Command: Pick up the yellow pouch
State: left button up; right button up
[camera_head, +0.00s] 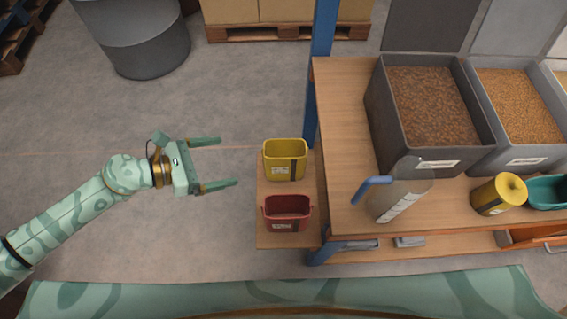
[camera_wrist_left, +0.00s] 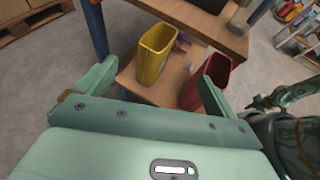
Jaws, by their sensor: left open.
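The yellow pouch (camera_head: 284,160) stands upright and open-topped on a small wooden side shelf, with a white label and a dark stripe on its front. It also shows in the left wrist view (camera_wrist_left: 152,62), ahead of the fingers. My left gripper (camera_head: 222,163) is open and empty, to the left of the yellow pouch and apart from it, with its fingers pointing toward the shelf. In the left wrist view my left gripper's fingers (camera_wrist_left: 155,90) are spread wide.
A red pouch (camera_head: 287,214) stands on the same shelf (camera_head: 266,235), nearer to me. A blue post (camera_head: 319,75) rises behind. The workbench (camera_head: 345,180) on the right holds grain bins (camera_head: 428,105), a clear scoop or jug (camera_head: 402,190) and a yellow canister (camera_head: 498,195).

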pick_arm(q)
send_near(276, 149)
jog(key=s+d+r, duration=0.2)
jog(key=d+r, duration=0.2)
jog(key=b+x, duration=0.2)
jog(key=x, duration=0.3)
jog(key=shift+w+d+f, duration=0.25)
jog(key=shift+w+f, duration=0.05)
jog(key=c, duration=1.6)
